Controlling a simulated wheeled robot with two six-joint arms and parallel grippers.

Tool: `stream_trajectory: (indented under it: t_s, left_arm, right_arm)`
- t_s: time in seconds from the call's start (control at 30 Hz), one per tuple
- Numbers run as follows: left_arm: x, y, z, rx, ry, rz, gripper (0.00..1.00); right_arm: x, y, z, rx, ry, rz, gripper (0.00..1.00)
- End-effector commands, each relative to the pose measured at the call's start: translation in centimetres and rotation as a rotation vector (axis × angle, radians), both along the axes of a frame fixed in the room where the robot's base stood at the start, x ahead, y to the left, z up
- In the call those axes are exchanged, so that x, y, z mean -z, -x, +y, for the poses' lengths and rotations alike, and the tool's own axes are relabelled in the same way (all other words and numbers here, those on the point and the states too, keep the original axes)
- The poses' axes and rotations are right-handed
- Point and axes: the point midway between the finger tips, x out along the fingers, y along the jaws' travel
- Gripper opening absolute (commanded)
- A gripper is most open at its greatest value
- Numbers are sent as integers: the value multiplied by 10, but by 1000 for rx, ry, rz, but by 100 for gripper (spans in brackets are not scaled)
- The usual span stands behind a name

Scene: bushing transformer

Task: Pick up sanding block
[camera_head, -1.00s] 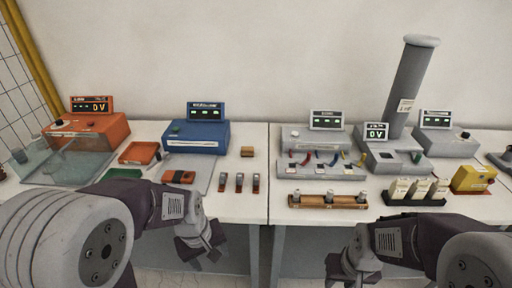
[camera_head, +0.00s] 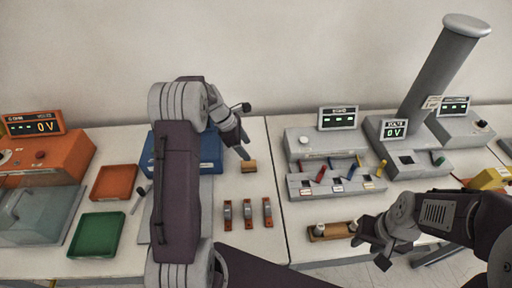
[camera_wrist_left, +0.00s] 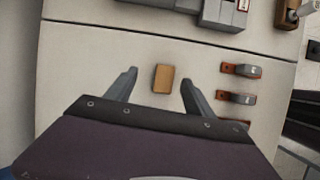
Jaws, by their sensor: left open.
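The sanding block, a small tan-brown block (camera_head: 249,166), lies on the white table right of the blue device. It also shows in the left wrist view (camera_wrist_left: 163,79), between and slightly beyond my left fingers. My left gripper (camera_head: 244,130) is open and empty, above and just behind the block in the head view. Its spread fingers also show in the left wrist view (camera_wrist_left: 158,88), one on each side of the block and not closed on it. My right gripper (camera_head: 371,248) looks open and empty, near the table's front edge beside a wooden holder.
Several orange-and-metal clips (camera_head: 247,213) stand in a row close in front of the block. The blue device (camera_head: 211,150) is partly hidden by my left arm. A grey device with coloured plugs (camera_head: 337,180) stands to the right. The table around the block is bare.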

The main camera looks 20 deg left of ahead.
Motion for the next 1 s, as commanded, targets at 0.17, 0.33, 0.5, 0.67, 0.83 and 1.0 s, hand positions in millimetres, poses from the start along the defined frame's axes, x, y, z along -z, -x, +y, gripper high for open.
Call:
stream_trajectory:
  t_s: [0.17, 0.33, 0.5, 0.67, 0.83, 1.0]
  left_arm:
    - [10, 13, 20, -52, 20, 52, 62]
    - [10, 15, 26, -64, 20, 54, 62]
    - [23, 13, 19, -61, 21, 57, 62]
    - [44, 9, 11, -62, 20, 55, 62]
    - [56, 7, 4, -59, 20, 57, 62]
    - [84, 2, -8, -60, 19, 56, 62]
  right_arm:
    - [-16, 0, 0, 0, 0, 1, 36]
    - [-16, 0, 0, 0, 0, 1, 36]
    - [-19, 0, 0, 0, 0, 1, 36]
    - [-24, 0, 0, 0, 0, 0, 36]
    - [-30, 0, 0, 0, 0, 0, 36]
    - [-36, 0, 0, 0, 0, 0, 36]
